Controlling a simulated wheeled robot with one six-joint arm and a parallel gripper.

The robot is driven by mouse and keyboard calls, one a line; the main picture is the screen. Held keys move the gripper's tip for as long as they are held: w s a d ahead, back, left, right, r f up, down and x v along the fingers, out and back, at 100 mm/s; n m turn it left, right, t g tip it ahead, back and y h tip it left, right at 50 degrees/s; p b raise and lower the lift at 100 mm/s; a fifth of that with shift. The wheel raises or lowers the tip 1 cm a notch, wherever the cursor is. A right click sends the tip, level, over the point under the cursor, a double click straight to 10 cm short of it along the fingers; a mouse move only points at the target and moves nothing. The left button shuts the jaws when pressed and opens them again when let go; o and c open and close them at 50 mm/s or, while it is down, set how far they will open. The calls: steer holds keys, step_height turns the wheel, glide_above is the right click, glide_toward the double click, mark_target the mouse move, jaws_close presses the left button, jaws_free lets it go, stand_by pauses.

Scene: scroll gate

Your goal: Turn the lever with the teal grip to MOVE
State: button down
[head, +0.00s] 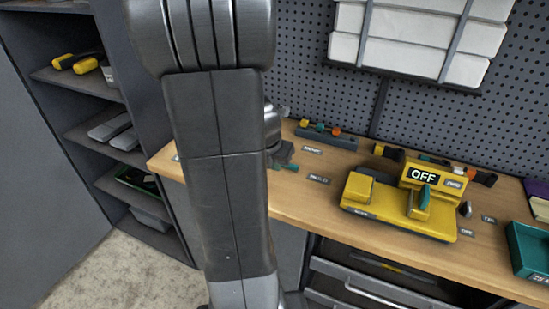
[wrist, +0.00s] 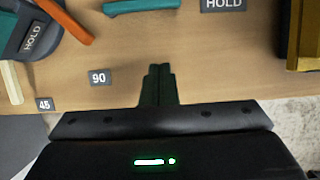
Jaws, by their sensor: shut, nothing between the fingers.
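A teal grip (wrist: 141,5) shows at the top edge of the wrist view, cut off by the frame, with a HOLD plate (wrist: 223,4) to its right. In the head view a small teal grip (head: 287,166) shows beside my arm, pointing toward a plate (head: 319,179) that seems to read HOLD. Another plate (head: 312,150) lies farther back; its word is too small to read surely. My gripper (wrist: 159,68) is shut and empty, below and apart from the teal grip in the wrist view. The lever's pivot is hidden.
An orange lever (wrist: 66,20) lies by a grey base at the wrist view's left, near plates 90 (wrist: 98,78) and 45 (wrist: 44,104). A yellow machine (head: 400,207) reading OFF, with its own teal handle (head: 425,196), stands right. Bare wood lies between.

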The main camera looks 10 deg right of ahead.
mark_target(281, 181)
steer(key=b+x, duration=0.2)
steer(key=x, duration=0.6)
steer(key=shift+f, duration=0.25)
steer(key=shift+w+d+r+p, duration=0.25)
steer(key=shift+w+d+p, duration=0.1)
steer(key=shift+w, duration=0.15)
steer(key=shift+w+d+r+p, duration=0.2)
steer(key=shift+w+d+p, duration=0.2)
steer(key=shift+w, duration=0.1)
steer(key=shift+w+d, duration=0.4)
steer(key=shift+w, duration=0.2)
steer(key=shift+a, duration=0.1)
